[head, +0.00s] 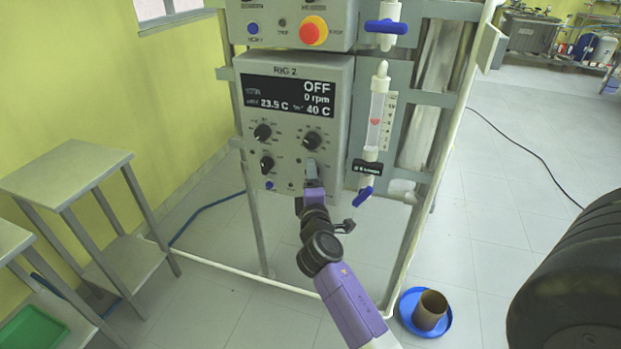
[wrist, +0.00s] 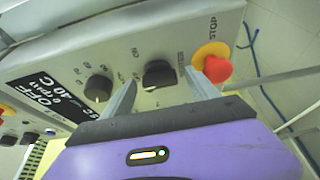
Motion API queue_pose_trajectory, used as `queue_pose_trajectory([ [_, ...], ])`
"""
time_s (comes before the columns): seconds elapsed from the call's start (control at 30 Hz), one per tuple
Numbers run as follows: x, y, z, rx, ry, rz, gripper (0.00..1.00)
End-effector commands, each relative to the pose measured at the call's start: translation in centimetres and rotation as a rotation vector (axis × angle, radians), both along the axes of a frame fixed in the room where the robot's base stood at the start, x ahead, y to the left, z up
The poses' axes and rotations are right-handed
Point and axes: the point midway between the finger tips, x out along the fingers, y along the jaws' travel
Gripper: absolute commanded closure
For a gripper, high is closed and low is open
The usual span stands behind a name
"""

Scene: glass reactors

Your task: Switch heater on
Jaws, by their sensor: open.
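The grey RIG 2 control box (head: 340,120) stands upright on the rack in the head view. Its black display (head: 290,95) reads OFF, 0 rpm, 23.5 C and 40 C. My gripper (head: 311,167) is in front of the box's lower right part and hides what lies behind it. In the wrist view my gripper (wrist: 160,80) is open, its fingers spread. A black rotary switch (wrist: 158,73) shows between the fingertips; contact cannot be told. A round black knob (wrist: 97,88) is left of the left finger.
A red and yellow stop button (wrist: 214,66) is close to the right finger. A glass flow tube (head: 378,115) with a blue valve (head: 364,196) stands right of the box. Tables (head: 70,165) are at left; a blue dish (head: 408,304) is on the floor.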

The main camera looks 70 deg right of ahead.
Motion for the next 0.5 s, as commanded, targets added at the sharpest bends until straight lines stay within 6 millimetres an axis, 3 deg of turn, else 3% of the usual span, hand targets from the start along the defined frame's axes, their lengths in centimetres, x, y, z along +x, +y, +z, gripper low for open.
queue_pose_trajectory([
  [0.27,0.05,-0.15,-0.02,0.000,0.000,0.000,0.31],
  [0.5,0.05,-0.13,-0.03,0.000,-0.001,0.000,0.78],
])
